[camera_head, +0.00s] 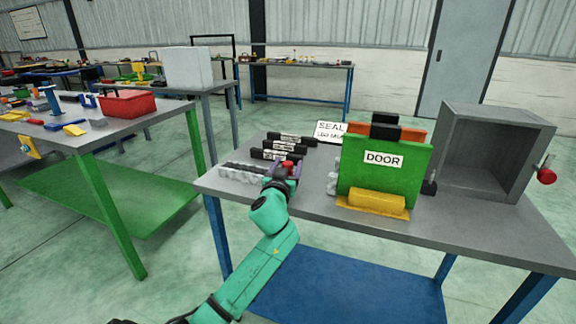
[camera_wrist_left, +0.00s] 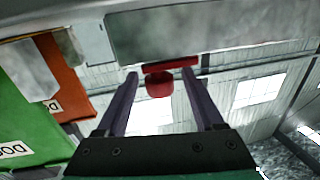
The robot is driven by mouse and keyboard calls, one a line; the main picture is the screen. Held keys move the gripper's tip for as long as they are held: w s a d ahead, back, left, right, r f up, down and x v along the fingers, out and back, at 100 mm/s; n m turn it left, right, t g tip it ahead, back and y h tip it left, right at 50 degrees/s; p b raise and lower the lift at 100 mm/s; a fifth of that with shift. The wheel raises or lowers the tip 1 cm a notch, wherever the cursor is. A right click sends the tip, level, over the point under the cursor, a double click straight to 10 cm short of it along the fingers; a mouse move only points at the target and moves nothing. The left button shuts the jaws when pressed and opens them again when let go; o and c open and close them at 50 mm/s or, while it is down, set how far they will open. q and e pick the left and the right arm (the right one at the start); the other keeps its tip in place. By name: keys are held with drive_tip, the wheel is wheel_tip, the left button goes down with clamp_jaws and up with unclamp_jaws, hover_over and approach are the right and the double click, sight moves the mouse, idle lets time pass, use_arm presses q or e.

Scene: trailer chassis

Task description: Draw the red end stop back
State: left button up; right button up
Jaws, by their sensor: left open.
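The red end stop (camera_wrist_left: 160,85) shows in the wrist view as a flat red bar with a rounded red knob. My left gripper (camera_wrist_left: 160,78) is open, with one dark finger on each side of the knob; I cannot tell whether either touches it. In the head view, my left gripper (camera_head: 283,172) is over the near left part of the grey table (camera_head: 318,203), with a small red part (camera_head: 294,169) at its fingers. The gripper and wrist hide much of that spot. My right gripper is not in view.
Several labelled black blocks (camera_head: 290,144) stand behind the gripper. A black strip with pale lumpy pieces (camera_head: 240,173) lies left of it. The green DOOR panel (camera_head: 384,178) stands in a yellow holder (camera_head: 372,204) to the right. An open grey box (camera_head: 497,112) with a red knob (camera_head: 547,176) stands farther right.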

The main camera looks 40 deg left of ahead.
use_arm(q)
drive_tip(key=shift+w, duration=0.15)
drive_tip(key=shift+c, duration=0.2)
clamp_jaws()
drive_tip(key=shift+f, duration=0.1)
idle(1.1)
